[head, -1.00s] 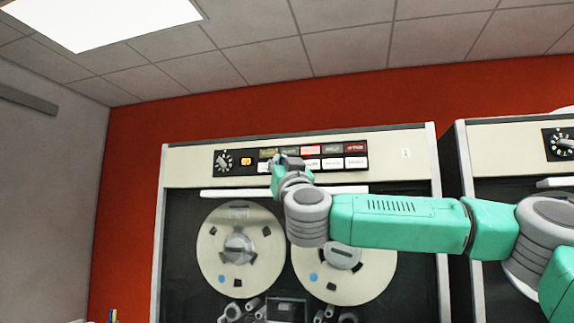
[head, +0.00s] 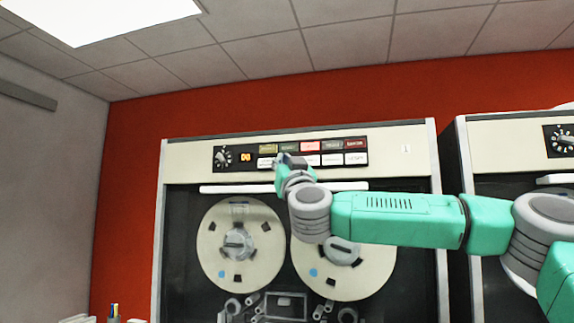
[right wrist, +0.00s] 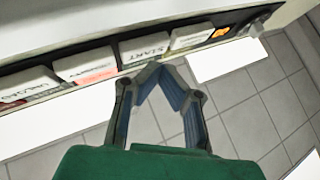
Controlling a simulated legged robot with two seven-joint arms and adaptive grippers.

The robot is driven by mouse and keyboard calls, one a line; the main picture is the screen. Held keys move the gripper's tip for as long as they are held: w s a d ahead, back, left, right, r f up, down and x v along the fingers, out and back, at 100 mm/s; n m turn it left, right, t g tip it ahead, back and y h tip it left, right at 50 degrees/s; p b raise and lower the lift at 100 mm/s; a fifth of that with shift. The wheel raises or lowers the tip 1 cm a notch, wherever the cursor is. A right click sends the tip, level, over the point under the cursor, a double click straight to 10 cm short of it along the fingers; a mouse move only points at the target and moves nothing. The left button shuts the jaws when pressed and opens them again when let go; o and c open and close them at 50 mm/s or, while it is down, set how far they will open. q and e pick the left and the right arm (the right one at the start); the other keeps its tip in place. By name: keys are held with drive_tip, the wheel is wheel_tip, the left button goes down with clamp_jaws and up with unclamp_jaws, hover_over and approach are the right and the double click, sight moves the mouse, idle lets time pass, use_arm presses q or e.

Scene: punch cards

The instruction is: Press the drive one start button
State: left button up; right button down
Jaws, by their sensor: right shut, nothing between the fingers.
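Drive one (head: 406,135) is the left cabinet, with a "1" label at its upper right. Its dark control panel (head: 220,169) holds a row of white buttons under a row of coloured ones. The START button (right wrist: 145,48) is white and shows in the right wrist view; in the head view my gripper covers it. My right gripper (head: 285,158) is in front of the panel. Its fingertips (right wrist: 156,68) are together, empty, right by the START button's edge; I cannot tell whether they touch it. My left gripper is not in view.
A dial (head: 223,158) and an orange display (head: 246,157) sit at the panel's left. Two tape reels are below, the left reel (head: 215,245) clear and the right reel (head: 365,275) partly behind my arm. A second cabinet (head: 495,135) stands to the right.

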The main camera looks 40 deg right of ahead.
drive_tip(key=shift+d, duration=0.1)
idle(0.7)
drive_tip(key=shift+w+d+r, duration=0.1)
drive_tip(key=shift+w+d, duration=0.1)
drive_tip(key=shift+w+d, duration=0.35)
drive_tip(key=shift+d, duration=0.05)
idle(1.2)
drive_tip(key=shift+a, duration=0.1)
drive_tip(key=shift+s+a, duration=0.6)
drive_tip(key=s+a+b, duration=0.2)
drive_tip(key=s+a, duration=0.1)
drive_tip(key=a, duration=0.1)
drive_tip(key=shift+s, duration=0.15)
idle(0.3)
